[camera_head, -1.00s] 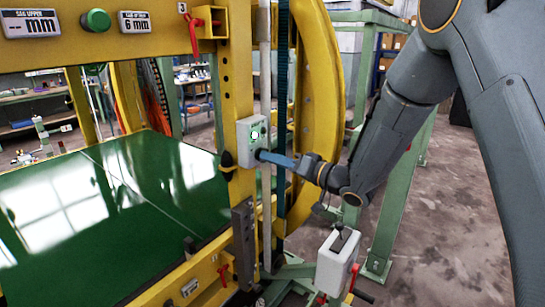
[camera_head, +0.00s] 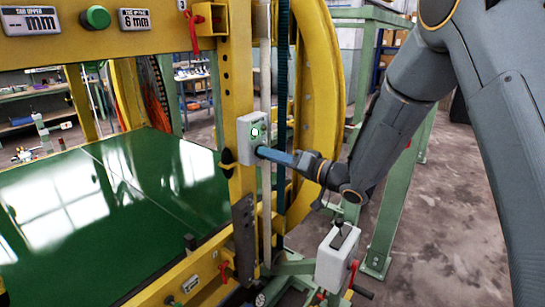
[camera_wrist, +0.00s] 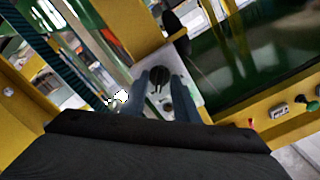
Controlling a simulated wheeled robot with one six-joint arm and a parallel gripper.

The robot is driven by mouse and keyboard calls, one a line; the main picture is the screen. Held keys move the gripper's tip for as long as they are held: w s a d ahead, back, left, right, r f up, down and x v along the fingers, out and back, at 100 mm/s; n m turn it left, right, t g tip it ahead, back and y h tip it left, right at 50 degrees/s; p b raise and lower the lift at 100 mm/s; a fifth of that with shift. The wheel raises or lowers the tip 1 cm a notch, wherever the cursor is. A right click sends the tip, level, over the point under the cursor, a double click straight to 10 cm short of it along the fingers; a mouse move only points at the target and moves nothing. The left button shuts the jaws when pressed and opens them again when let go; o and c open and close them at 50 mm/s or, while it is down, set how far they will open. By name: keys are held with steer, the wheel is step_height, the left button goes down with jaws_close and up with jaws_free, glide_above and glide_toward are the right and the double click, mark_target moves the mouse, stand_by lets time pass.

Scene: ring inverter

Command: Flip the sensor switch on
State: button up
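The sensor switch is a grey-white box (camera_head: 246,146) on the yellow upright of the ring inverter, with a green-ringed round light on its face. A dark round knob on the box shows in the wrist view (camera_wrist: 158,76). My gripper (camera_head: 264,154) comes in from the right with its blue fingers at the lower part of the box. In the wrist view my gripper (camera_wrist: 160,80) has its two fingers apart, one on each side of the knob. I cannot tell whether they touch it. In the head view the fingers hide the knob.
The yellow ring (camera_head: 318,80) stands close behind my gripper. A glossy green table (camera_head: 130,215) lies to the left. A white box with a lever (camera_head: 336,262) stands below my arm. Open floor (camera_head: 450,220) is at the right.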

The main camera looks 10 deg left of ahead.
steer(key=shift+d, duration=0.15)
steer(key=b+v, duration=0.2)
steer(key=v, duration=0.5)
steer(key=shift+s+d+b, duration=0.2)
steer(key=shift+d+b, duration=0.05)
steer(key=shift+b, duration=0.1)
